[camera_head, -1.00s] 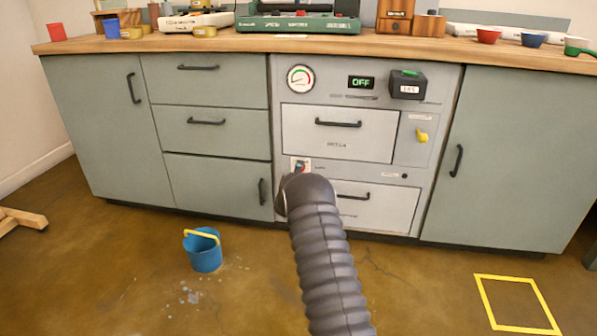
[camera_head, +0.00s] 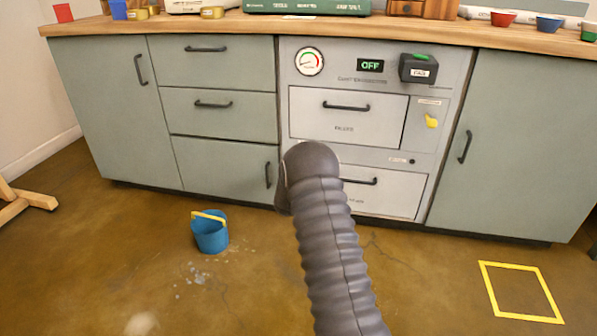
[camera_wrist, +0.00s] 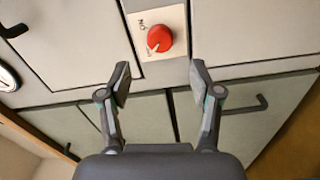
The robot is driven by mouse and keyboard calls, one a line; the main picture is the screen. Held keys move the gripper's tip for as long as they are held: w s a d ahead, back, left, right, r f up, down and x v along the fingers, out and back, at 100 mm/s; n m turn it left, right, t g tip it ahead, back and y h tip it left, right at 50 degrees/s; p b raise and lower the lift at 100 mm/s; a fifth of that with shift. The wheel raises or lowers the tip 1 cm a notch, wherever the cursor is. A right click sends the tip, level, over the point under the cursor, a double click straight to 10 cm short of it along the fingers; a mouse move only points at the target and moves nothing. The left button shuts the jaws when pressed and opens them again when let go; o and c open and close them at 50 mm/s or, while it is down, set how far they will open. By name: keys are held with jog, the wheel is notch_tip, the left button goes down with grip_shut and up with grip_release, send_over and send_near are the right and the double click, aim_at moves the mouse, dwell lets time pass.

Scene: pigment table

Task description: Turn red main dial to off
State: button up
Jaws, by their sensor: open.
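The red dial (camera_wrist: 159,38) is a round knob with a pale pointer mark, on a cream plate (camera_wrist: 174,17) lettered "ON". The pointer is at the knob's lower left in the wrist view. My gripper (camera_wrist: 160,77) is open and empty, its fingers apart on either side below the dial in that picture, not touching it. In the head view my arm covers the dial and its plate. A small display (camera_head: 370,65) on the panel reads "OFF".
A round gauge (camera_head: 309,61), a black box with a green top (camera_head: 418,68) and a yellow knob (camera_head: 431,120) are on the panel. Drawer handles (camera_head: 346,106) stick out. A blue bucket (camera_head: 210,232) stands on the floor. Much of the floor is clear.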

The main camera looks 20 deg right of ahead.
jog(key=shift+v, duration=2.25)
